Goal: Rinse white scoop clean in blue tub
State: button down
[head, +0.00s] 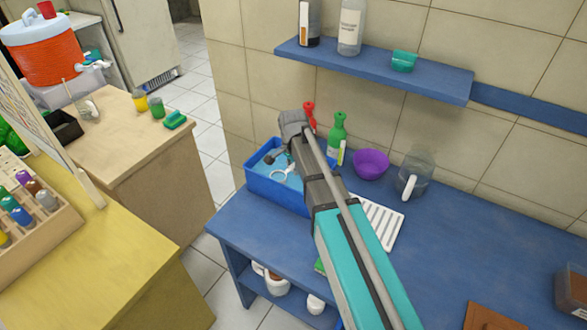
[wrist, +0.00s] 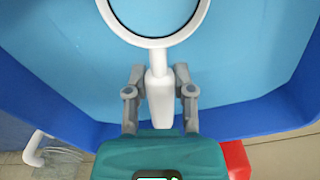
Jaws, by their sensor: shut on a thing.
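The white scoop (head: 282,174) is in the blue tub (head: 277,195), its round end over light-blue water. In the wrist view the scoop (wrist: 160,104) shows a white handle and a round rim with a dark inner edge and blue inside it. The blue tub (wrist: 60,118) and its water fill most of that view. My gripper (wrist: 160,80) is shut on the scoop's handle, with one finger on each side. I cannot tell whether the scoop's end is under water.
A red bottle (head: 309,113) and a green bottle (head: 337,133) stand close behind the tub. A purple bowl (head: 371,163), a clear pitcher (head: 413,176) and a white rack (head: 388,226) are to the right. A blue shelf (head: 375,70) hangs above. The counter's right side is mostly clear.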

jog(key=shift+r+p, duration=4.75)
jog(key=shift+r, duration=0.2)
